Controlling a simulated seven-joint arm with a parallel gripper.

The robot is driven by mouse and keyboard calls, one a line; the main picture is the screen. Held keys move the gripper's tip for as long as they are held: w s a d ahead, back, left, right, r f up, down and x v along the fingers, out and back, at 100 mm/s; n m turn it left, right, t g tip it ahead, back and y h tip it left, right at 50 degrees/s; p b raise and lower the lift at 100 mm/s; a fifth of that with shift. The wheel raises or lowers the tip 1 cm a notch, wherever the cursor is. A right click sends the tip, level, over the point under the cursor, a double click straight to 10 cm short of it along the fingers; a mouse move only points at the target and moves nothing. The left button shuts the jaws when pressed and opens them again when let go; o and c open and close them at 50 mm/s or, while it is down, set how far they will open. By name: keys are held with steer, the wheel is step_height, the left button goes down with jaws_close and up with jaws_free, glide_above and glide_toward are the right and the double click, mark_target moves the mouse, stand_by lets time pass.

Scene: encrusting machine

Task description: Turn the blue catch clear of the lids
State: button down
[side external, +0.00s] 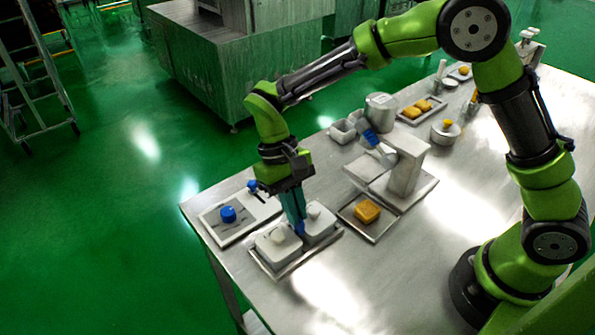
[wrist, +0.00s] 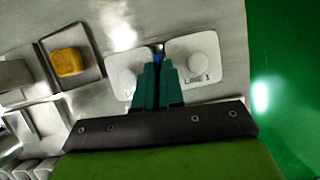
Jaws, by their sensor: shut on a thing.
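Two white lids with round knobs sit side by side on a metal tray at the table's front left: the left lid (side external: 272,251) and the right lid (side external: 325,222). In the wrist view, one lid (wrist: 118,88) is left of my fingers and the other (wrist: 212,68), with a printed label, is right. The blue catch (side external: 300,229) is between them; its tip (wrist: 158,58) shows in the wrist view. My gripper (side external: 297,222), with teal fingers pointing down, is shut on the catch. The fingers hide most of it, so I cannot tell how it is turned.
A panel with a blue knob (side external: 228,214) lies left of the lids. A tray with a yellow block (side external: 367,211) and a white machine (side external: 405,165) stand to the right. The table's front edge is close; bare metal table (side external: 340,285) lies in front.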

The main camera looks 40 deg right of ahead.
steer(key=shift+n, duration=0.5)
steer(key=c, duration=1.2)
jaws_free()
steer(key=shift+c, duration=0.2)
steer(key=v, duration=1.7)
steer(key=shift+a, duration=0.35)
steer(key=s+d+r+m+t+y, duration=0.1)
steer(key=s+d+m+t, duration=0.3)
steer(key=s+d+t, duration=0.7)
steer(key=s+d, duration=0.6)
steer(key=shift+s+r+t+y, duration=0.2)
steer(key=shift+t+y, duration=0.1)
steer(key=shift+t, duration=0.1)
